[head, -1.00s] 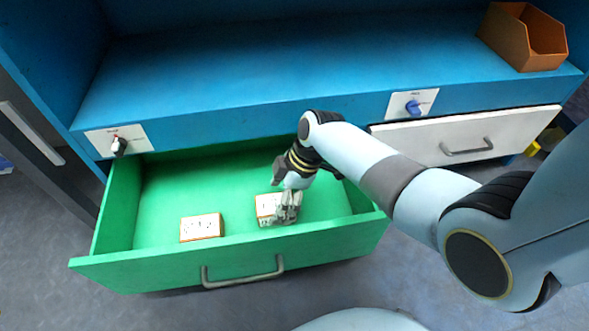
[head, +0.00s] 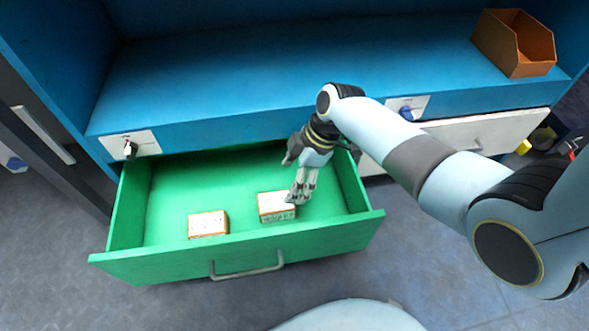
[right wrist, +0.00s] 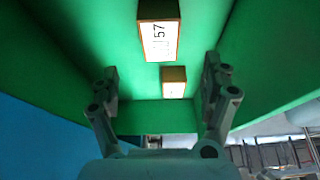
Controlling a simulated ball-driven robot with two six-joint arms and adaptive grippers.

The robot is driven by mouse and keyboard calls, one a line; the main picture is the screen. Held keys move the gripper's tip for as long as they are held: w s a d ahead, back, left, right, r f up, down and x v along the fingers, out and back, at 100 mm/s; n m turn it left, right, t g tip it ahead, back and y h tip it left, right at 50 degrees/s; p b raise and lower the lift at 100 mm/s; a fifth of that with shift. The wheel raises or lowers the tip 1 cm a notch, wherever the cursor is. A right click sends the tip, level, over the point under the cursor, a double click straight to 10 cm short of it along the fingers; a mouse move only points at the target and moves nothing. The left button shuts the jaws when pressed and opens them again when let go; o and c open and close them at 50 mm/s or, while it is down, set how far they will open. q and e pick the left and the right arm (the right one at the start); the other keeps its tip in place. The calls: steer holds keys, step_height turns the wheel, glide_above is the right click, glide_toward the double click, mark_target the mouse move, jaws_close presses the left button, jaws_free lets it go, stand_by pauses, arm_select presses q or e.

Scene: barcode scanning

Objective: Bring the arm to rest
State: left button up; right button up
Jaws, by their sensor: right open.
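My right gripper (head: 301,186) reaches over the open green drawer, its fingers just right of and above one small box (head: 276,206) with a white top. In the right wrist view my right gripper (right wrist: 160,95) has its fingers wide apart with nothing between the tips. That view shows a box with a printed white label (right wrist: 160,40) and a smaller box (right wrist: 173,82) on the green drawer floor. A second white-topped box (head: 208,223) lies to the left in the drawer in the head view. My left gripper is not in view.
The green drawer (head: 240,262) is pulled out from the blue cabinet (head: 220,80). A white drawer front (head: 485,133) is at the right. An orange bin (head: 515,42) stands on the shelf at the back right. The middle of the shelf is clear.

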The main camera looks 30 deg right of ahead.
steer(key=shift+d+r, duration=0.1)
steer(key=shift+r, duration=0.15)
steer(key=shift+s, duration=0.1)
stand_by(0.4)
